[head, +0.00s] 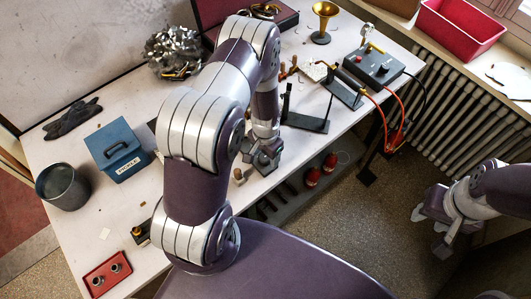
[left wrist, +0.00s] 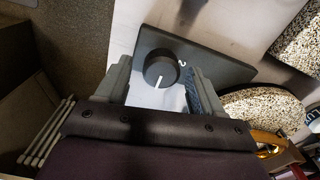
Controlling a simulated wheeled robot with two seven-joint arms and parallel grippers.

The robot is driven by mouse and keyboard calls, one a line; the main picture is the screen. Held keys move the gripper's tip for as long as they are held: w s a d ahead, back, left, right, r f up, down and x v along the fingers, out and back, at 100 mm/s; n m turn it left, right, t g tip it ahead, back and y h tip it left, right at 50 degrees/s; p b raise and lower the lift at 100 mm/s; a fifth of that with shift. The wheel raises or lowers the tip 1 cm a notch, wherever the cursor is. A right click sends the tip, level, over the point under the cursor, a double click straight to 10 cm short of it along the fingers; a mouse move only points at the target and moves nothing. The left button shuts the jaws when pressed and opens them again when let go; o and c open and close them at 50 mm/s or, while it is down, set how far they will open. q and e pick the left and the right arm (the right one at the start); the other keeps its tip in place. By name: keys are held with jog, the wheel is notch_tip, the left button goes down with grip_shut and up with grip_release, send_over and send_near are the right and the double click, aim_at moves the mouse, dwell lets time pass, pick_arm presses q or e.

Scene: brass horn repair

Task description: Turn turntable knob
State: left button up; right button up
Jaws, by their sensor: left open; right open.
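A round black knob (left wrist: 161,71) with a white pointer line sits on a dark rectangular panel (left wrist: 222,68) in the left wrist view. The pointer line points toward the lower left of the knob. A small white mark shows on the panel beside it. My left gripper (left wrist: 160,84) is open, with one finger on each side of the knob; I cannot tell whether they touch it. In the head view my left gripper (head: 262,158) is low over the table's front edge and hides the knob. My right gripper (head: 440,215) is open and empty, off the table at right.
On the white table (head: 85,215) stand a blue box (head: 118,155), a grey pot (head: 62,187), a red tray (head: 106,273), a brass bell (head: 322,22) and a black control box (head: 373,67) with orange cables. A black stand (head: 305,121) is right of my left gripper.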

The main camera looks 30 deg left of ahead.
pick_arm(q)
jog(key=c, duration=1.1)
jog(key=shift+o, duration=0.2)
jog(key=shift+a+n, duration=0.1)
jog(key=shift+n, duration=0.2)
jog(key=n, duration=0.4)
jog(key=shift+b, duration=0.35)
jog(key=n, duration=0.4)
jog(key=shift+a, duration=0.1)
jog(key=n, duration=0.5)
jog(key=shift+b, duration=0.35)
jog(key=n, duration=0.4)
jog(key=shift+s, duration=0.1)
